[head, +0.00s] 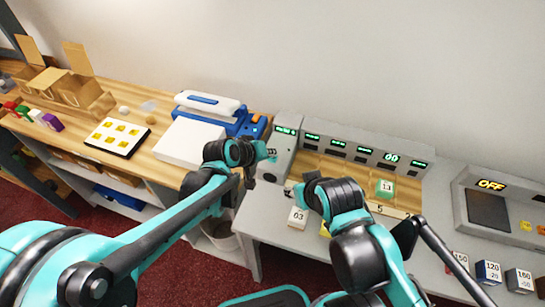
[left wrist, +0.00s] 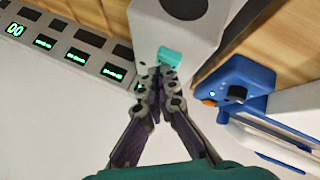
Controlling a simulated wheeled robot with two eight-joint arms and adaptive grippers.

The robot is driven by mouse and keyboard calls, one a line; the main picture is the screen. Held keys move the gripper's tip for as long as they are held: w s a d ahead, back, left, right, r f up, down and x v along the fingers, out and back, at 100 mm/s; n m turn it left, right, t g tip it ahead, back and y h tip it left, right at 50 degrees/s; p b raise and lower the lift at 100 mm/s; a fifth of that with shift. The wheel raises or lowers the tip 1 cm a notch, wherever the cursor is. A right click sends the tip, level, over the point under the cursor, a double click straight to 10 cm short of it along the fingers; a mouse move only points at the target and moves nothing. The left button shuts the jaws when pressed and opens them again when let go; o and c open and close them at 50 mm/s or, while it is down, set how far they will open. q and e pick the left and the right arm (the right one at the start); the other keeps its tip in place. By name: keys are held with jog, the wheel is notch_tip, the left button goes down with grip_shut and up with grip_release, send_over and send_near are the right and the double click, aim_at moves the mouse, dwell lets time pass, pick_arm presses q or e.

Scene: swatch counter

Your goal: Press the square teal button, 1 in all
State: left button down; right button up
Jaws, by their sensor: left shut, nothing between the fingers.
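The teal button (left wrist: 168,56) shows in the left wrist view as a small square-edged block on a pale grey unit (left wrist: 192,38). My left gripper (left wrist: 158,74) is shut and empty, with its fingertips right at the near edge of the button. I cannot tell whether they touch it. In the head view the grey unit (head: 285,140) has a green display, and my left gripper (head: 270,163) is against its front, hiding the button there. My right gripper (head: 298,190) is above the counter, to the right of the left one; its fingers are too unclear to read.
A row of green displays (head: 360,152) runs along the counter back. A teal block marked 13 (head: 385,187) and a white block marked 63 (head: 297,217) are near my right arm. A blue and white machine (head: 215,113) is left of the grey unit. A console reads OFF (head: 491,185).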

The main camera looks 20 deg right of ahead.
aim_at(271, 159)
pick_arm(q)
jog(key=shift+f, duration=0.3)
dwell(0.5)
jog(key=shift+r+p, duration=0.55)
jog(key=shift+r, duration=0.45)
notch_tip(271, 159, up, 5)
jog(key=p, duration=0.4)
dwell(2.1)
